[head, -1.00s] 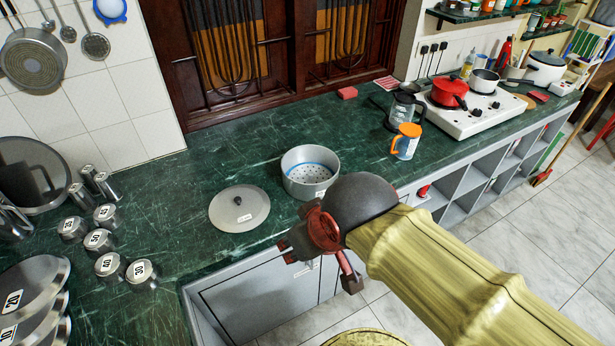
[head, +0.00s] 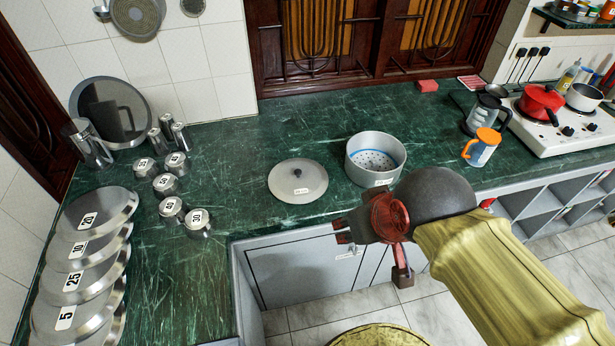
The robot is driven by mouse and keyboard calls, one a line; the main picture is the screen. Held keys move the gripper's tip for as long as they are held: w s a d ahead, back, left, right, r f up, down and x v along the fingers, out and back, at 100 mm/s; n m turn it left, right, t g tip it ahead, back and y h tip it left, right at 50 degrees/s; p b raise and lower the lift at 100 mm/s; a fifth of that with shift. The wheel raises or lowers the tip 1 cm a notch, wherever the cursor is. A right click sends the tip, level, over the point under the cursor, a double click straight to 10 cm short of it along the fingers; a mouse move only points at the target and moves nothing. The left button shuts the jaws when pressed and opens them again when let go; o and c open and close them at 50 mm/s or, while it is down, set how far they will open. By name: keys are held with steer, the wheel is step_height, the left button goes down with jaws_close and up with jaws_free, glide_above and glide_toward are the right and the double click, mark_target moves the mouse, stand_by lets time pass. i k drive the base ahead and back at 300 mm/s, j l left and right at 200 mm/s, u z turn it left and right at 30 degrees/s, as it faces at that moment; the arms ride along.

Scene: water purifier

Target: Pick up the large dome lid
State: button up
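My gripper (head: 370,258), dark with red-brown parts, is in front of the counter edge, below and to the right of the lid in the head view. Its fingers are spread apart with nothing between them. It does not touch the lid.
The metal pot (head: 375,178) with a perforated inside stands close to the lid. Numbered metal weights (head: 172,208) and large numbered discs (head: 85,250) are at left. An orange mug (head: 481,150), jug and hob (head: 560,125) are at right. Counter around the lid's left is clear.

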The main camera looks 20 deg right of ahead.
mark_target(293, 181)
steer(key=i+l+z, duration=0.1)
steer(key=i+l, duration=0.25)
steer(key=i+l+z, duration=0.15)
steer(key=i, duration=0.3)
steer(key=l, duration=0.1)
